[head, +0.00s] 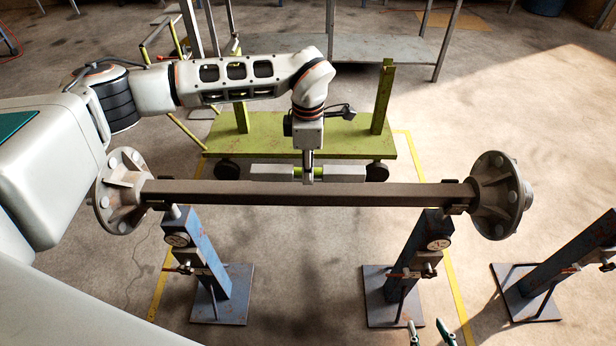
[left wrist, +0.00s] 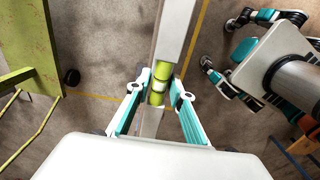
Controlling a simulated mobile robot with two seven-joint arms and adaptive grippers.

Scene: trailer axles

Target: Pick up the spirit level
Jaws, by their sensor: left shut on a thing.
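The spirit level (head: 270,172) is a pale metal bar with yellow-green at its middle. My left gripper (head: 308,174) points down and is shut on that middle section. In the left wrist view the level (left wrist: 175,30) runs up the picture between the teal fingers of my left gripper (left wrist: 158,92). In the head view the level appears just beyond the axle (head: 310,194), roughly parallel to it; whether they touch is unclear. My right gripper (head: 430,336) shows only as two separated teal tips at the bottom edge.
The axle, with a round hub at each end, rests on two blue stands (head: 212,262) (head: 405,265). Another blue stand (head: 560,262) is at right. A green cart (head: 290,140) stands behind the axle, with a grey table (head: 385,52) farther back. Open floor lies at right.

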